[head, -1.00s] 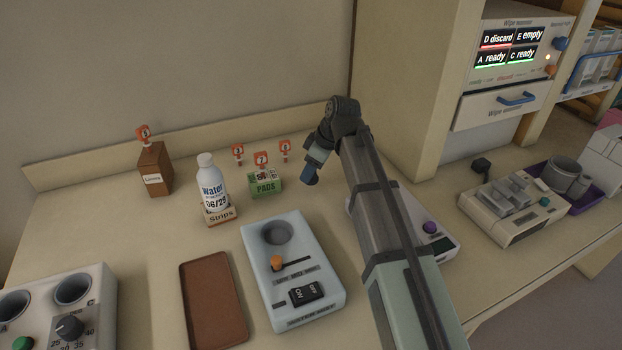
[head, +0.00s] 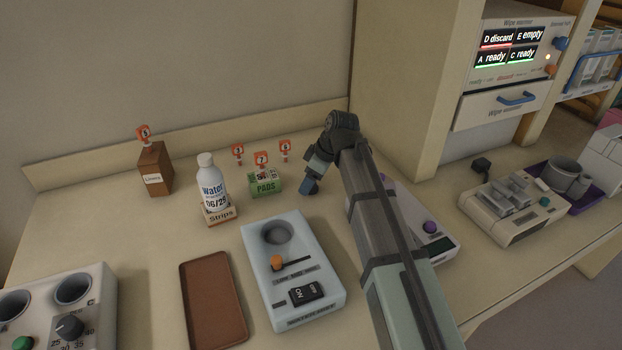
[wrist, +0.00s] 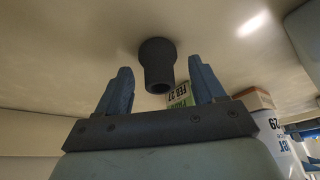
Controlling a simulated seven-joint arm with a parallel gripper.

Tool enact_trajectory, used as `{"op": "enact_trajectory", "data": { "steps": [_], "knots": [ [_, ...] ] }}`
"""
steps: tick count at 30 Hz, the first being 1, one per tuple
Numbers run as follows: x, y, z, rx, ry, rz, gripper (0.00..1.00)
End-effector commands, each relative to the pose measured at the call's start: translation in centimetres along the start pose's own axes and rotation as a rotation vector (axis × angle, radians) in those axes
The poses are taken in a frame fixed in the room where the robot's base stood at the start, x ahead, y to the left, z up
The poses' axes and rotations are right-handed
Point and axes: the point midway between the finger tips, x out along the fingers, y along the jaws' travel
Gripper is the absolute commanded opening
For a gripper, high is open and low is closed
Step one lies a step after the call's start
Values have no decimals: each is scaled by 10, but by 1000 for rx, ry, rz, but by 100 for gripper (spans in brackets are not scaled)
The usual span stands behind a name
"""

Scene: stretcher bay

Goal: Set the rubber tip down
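The rubber tip (wrist: 157,66) is a dark grey, flared tube with a hollow end. In the wrist view its wide end appears to rest on the beige counter (wrist: 75,60), and its narrower end faces my gripper. My gripper (wrist: 162,82) is open, with a blue finger on each side of the tip and a visible gap to each. In the head view my gripper (head: 307,190) is low over the counter, right of the green pads box (head: 266,187). The tip cannot be made out there.
Left of the pads box stand a water bottle (head: 211,182), a strips box (head: 220,217) and a brown box (head: 155,168). A pale blue switch unit (head: 292,265) and a brown tray (head: 213,300) lie in front. A pale device (head: 440,243) sits beside my arm.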

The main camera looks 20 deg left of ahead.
Motion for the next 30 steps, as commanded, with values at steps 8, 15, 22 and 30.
{"op": "enact_trajectory", "data": {
  "steps": [8, 15, 22, 30],
  "knots": [
    [-1, 0, 0, 0, 0, 0, 70],
    [-21, 0, -1, 0, 1, 2, 70],
    [-61, 1, -1, 0, 1, 3, 70],
    [-102, 0, -1, 0, 1, 2, 70]
  ]
}}
